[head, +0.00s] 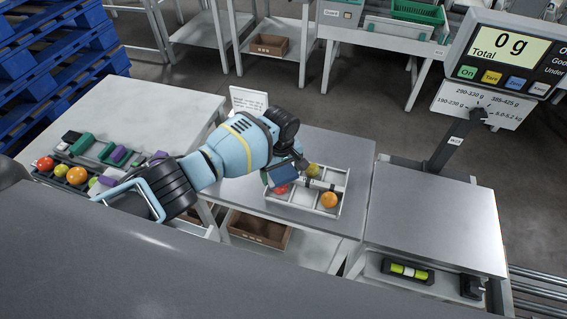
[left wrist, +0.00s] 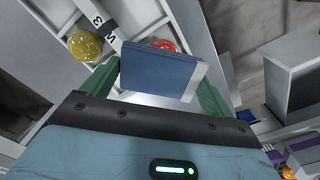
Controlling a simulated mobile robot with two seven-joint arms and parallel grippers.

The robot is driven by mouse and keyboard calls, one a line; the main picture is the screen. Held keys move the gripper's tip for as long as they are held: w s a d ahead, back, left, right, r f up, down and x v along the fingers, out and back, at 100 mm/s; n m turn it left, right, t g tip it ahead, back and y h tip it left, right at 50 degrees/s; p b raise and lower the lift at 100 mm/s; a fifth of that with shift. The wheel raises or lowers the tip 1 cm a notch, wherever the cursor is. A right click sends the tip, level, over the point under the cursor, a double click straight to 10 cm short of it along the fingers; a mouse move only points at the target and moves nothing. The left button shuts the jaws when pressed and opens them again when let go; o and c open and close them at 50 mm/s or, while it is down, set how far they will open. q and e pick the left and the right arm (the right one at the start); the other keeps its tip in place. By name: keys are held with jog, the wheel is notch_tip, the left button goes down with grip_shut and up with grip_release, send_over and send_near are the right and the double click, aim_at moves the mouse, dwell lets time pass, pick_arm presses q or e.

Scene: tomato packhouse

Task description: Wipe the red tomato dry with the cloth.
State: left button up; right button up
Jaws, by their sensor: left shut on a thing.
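The red tomato (head: 281,189) sits in a compartment at the left of the white divided tray (head: 302,207). In the left wrist view the red tomato (left wrist: 163,45) is mostly hidden behind the cloth. My left gripper (head: 284,174) is shut on the blue cloth (left wrist: 160,72), which has a pale edge on its right side. The cloth hangs between the two green fingers. In the head view it is just beside or above the red tomato; I cannot tell whether they touch. My right gripper is in neither view.
The tray also holds a speckled yellow tomato (head: 312,170) and an orange tomato (head: 329,200). A small sign (head: 248,101) stands behind the table. A scale (head: 437,215) reading 0 g is at the right. More tomatoes and coloured blocks lie on the left table (head: 165,105).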

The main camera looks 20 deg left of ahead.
pick_arm(q)
jog(key=shift+s+a+f, duration=0.15)
jog(key=shift+s+f, duration=0.05)
jog(key=shift+f, duration=0.8)
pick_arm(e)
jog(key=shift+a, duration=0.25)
pick_arm(q)
jog(key=shift+w, duration=0.1)
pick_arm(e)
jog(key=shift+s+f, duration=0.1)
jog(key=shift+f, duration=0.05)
pick_arm(q)
jog(key=shift+w+d+b, duration=0.25)
jog(key=shift+d+b, duration=0.05)
jog(key=shift+d, duration=0.1)
jog(key=shift+w+d, duration=0.1)
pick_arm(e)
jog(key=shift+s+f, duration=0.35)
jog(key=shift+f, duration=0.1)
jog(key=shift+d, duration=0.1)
pick_arm(q)
jog(key=shift+f, duration=0.4)
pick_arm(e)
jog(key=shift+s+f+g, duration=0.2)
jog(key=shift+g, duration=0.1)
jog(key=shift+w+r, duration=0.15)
